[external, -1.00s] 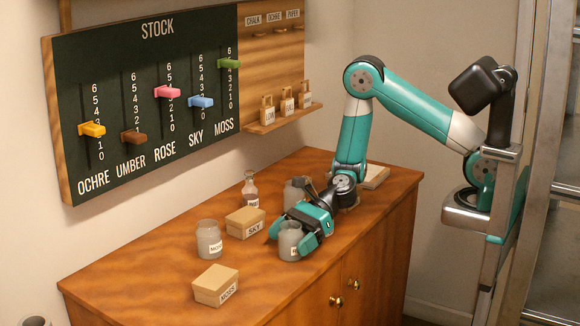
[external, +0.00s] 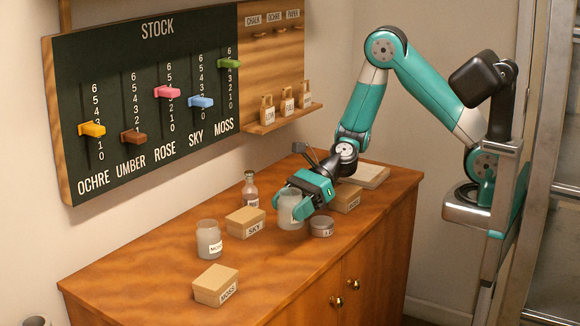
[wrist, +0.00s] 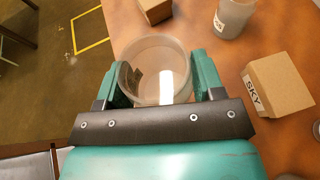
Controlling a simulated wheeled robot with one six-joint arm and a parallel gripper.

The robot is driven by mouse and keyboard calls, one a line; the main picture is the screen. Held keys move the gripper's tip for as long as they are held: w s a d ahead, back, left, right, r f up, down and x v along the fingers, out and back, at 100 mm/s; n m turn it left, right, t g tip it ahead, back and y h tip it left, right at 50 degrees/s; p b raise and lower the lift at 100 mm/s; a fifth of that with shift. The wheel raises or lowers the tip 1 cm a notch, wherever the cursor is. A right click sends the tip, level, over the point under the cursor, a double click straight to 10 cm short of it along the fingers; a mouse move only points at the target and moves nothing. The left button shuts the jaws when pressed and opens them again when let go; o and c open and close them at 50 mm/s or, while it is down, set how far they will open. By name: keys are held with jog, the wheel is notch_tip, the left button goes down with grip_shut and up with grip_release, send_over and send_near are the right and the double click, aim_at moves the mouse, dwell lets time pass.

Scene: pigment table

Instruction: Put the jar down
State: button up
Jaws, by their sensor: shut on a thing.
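A grey glass jar (external: 289,208) is held in my gripper (external: 303,205) near the middle of the cabinet top in the external view. It is upright and appears to hang above the wood. In the wrist view the round mouth of the jar (wrist: 152,62) sits between the two teal fingers of my gripper (wrist: 155,82), which are shut on its sides. The jar's underside is hidden in the wrist view.
The cabinet top (external: 150,270) has bare wood at the front. A second jar (external: 209,243), the SKY box (external: 246,222) and the MOSS box (external: 215,286) stand to the left. A low tin (external: 321,227) and a box (external: 346,198) are close right; a bottle (external: 250,190) stands behind.

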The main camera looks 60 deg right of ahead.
notch_tip(320, 180, up, 12)
jog(key=p, duration=0.2)
jog(key=w+d+r+m+t+h+b, duration=0.1)
jog(key=w+d+m+t+h, duration=0.2)
jog(key=d, duration=0.9)
jog(key=w+d+m+t, duration=0.2)
jog(key=w+d, duration=0.4)
jog(key=d, duration=0.5)
jog(key=w+d+r+m+t+h+b, duration=0.1)
jog(key=w+d+m+t+h, duration=0.2)
jog(key=d, duration=0.9)
jog(key=s+d+m+h, duration=0.1)
jog(key=d+m+h, duration=0.1)
jog(key=d, duration=1.1)
jog(key=shift+m+t, duration=0.3)
jog(key=f, duration=0.5)
jog(key=f+b, duration=0.1)
jog(key=f, duration=0.8)
jog(key=shift+s+f+b, duration=0.25)
jog(key=shift+f+b, duration=0.1)
jog(key=shift+f, duration=2.4)
jog(key=shift+f, duration=0.1)
jog(key=o, duration=0.9)
jog(key=shift+o, duration=0.3)
